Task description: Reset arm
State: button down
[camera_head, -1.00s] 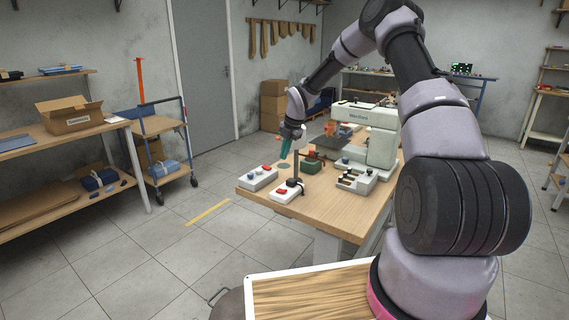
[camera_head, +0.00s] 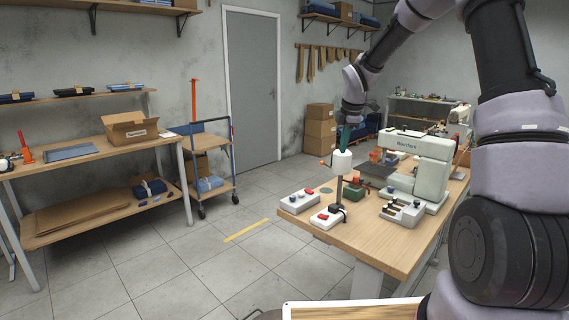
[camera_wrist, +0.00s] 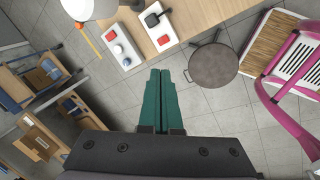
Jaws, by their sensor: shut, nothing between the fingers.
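My gripper (camera_head: 346,134) has two teal fingers, which show pressed together with nothing between them in the wrist view (camera_wrist: 160,78). In the head view it hangs at the end of my raised arm, over the workbench (camera_head: 395,255). Its tips point down, just above or in front of a white cylindrical head (camera_head: 342,161) on a dark post; I cannot tell whether they touch. The wrist view shows a rounded white thing (camera_wrist: 82,8) at its upper left.
Two button boxes (camera_head: 298,202) (camera_head: 328,217) sit on the bench's near left corner. A white machine (camera_head: 418,165) stands farther back. A round stool (camera_wrist: 213,65) is beside the bench. Shelves (camera_head: 90,155) and a cart (camera_head: 203,140) stand left; the floor between is clear.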

jog(key=s+d+r+m+t, duration=0.1)
jog(key=s+d+r+m, duration=0.1)
jog(key=s+r+m, duration=0.65)
jog(key=s+r+m+t, duration=0.1)
jog(key=s+r+m, duration=0.2)
jog(key=s, duration=0.6)
jog(key=s+d+r+m+t, duration=0.1)
jog(key=s+r+m, duration=0.2)
jog(key=s+m, duration=0.4)
jog(key=s+d+r+m+t+y, duration=0.1)
jog(key=s+r+m, duration=0.3)
jog(key=s, duration=0.6)
jog(key=shift+s+d+m, duration=0.25)
jog(key=shift+s+m, duration=0.1)
jog(key=shift+m, duration=0.3)
